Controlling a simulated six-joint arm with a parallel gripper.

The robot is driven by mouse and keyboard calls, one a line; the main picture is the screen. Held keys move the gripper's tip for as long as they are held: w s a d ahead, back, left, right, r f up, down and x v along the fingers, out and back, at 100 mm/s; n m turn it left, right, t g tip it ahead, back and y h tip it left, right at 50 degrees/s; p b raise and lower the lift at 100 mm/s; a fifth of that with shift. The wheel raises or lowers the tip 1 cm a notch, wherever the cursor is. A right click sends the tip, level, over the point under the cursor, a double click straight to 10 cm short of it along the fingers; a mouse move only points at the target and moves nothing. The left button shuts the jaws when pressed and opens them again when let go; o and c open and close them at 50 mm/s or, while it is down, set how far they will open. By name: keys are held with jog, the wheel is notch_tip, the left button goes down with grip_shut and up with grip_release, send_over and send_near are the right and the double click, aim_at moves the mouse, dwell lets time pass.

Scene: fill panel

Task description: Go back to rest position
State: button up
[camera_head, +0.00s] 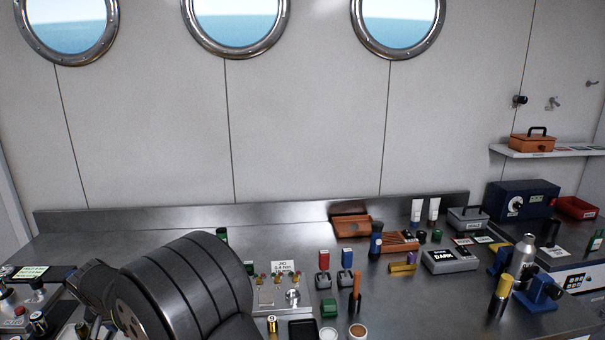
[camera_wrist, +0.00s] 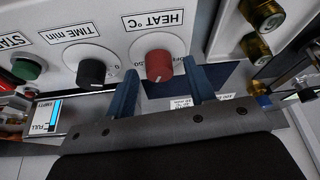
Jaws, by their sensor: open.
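My gripper (camera_wrist: 160,75) shows in the wrist view as two blue fingers, spread apart and with nothing held between them. A red knob (camera_wrist: 158,66) labelled HEAT °C is on a white panel (camera_wrist: 120,48), seen upside down, and appears between the fingertips. Whether the fingers touch the knob or panel I cannot tell. In the head view my dark arm fills the lower left and my gripper cannot be made out.
A black TIME knob (camera_wrist: 92,72), a green START button (camera_wrist: 27,68) and a FULL/EMPTY gauge (camera_wrist: 47,115) lie left of the red knob. Brass fittings (camera_wrist: 262,14) are at upper right. The steel bench (camera_head: 430,295) holds many small items; above it is open space before the wall.

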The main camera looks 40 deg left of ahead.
jog(key=shift+n+g, duration=0.4)
jog(key=shift+n, duration=0.7)
jog(key=shift+o, duration=0.2)
jog(key=o, duration=1.1)
jog(key=w+d+r+m+g+h, duration=0.1)
jog(key=w+d+r+m+h, duration=0.15)
jog(key=r, duration=0.65)
jog(key=w+d+r+m+g+h, duration=0.1)
jog(key=w+d+r+m, duration=0.2)
jog(key=r, duration=0.7)
jog(key=shift+n, duration=0.65)
jog(key=f, duration=1)
jog(key=shift+w+a, duration=0.2)
jog(key=shift+w, duration=0.05)
